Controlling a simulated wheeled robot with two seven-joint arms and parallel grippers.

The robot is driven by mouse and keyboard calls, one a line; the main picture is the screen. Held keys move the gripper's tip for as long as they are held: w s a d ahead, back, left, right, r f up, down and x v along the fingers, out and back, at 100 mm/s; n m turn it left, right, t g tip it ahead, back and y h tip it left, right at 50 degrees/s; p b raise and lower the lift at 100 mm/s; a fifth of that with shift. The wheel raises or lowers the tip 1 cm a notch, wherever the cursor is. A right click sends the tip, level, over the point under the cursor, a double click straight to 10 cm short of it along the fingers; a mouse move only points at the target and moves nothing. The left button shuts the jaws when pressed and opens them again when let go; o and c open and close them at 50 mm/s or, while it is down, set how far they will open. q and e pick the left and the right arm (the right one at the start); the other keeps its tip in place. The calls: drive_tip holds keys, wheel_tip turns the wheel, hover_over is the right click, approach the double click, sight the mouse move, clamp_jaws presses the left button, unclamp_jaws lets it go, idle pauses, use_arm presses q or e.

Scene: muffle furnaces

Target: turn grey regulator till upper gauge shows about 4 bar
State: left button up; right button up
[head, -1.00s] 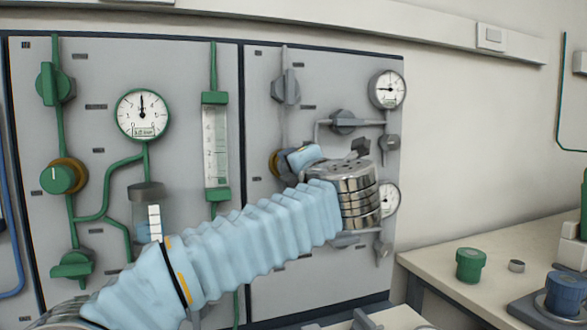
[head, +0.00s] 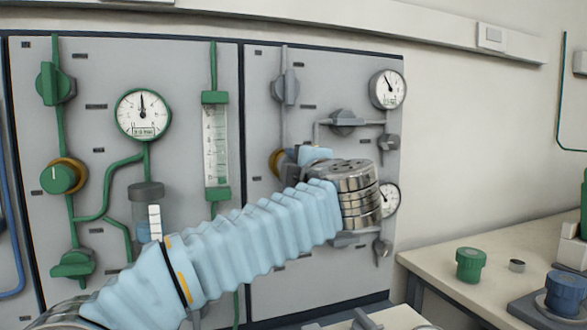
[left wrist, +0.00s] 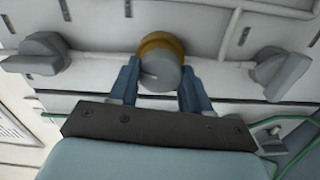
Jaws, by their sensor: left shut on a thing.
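The grey regulator (left wrist: 161,76) is a round knob with a pale mark line and a brass ring behind it. In the head view only its brass ring (head: 276,162) shows clearly on the right panel, beside my gripper. My left gripper (left wrist: 158,88) is shut on the knob, one blue finger on each side; it also shows in the head view (head: 304,157), partly hidden by my wrist. The upper gauge (head: 388,89) is at the panel's top right, its needle pointing up and left; its numbers are too small to read. My right gripper is out of view.
A lower gauge (head: 389,199) is partly behind my wrist. Grey valve handles (left wrist: 35,53) and (left wrist: 281,73) flank the regulator. The left panel carries a green regulator (head: 58,179) and green gauge (head: 143,114). A bench (head: 440,262) with jars stands at right.

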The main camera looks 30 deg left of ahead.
use_arm(q)
drive_tip(key=shift+d, duration=0.1)
drive_tip(key=o, duration=1.1)
drive_tip(key=shift+c, duration=0.2)
drive_tip(key=b+v, duration=0.1)
drive_tip(key=v, duration=1.2)
drive_tip(key=shift+s+d+b, duration=0.2)
drive_tip(key=shift+d+b, duration=0.15)
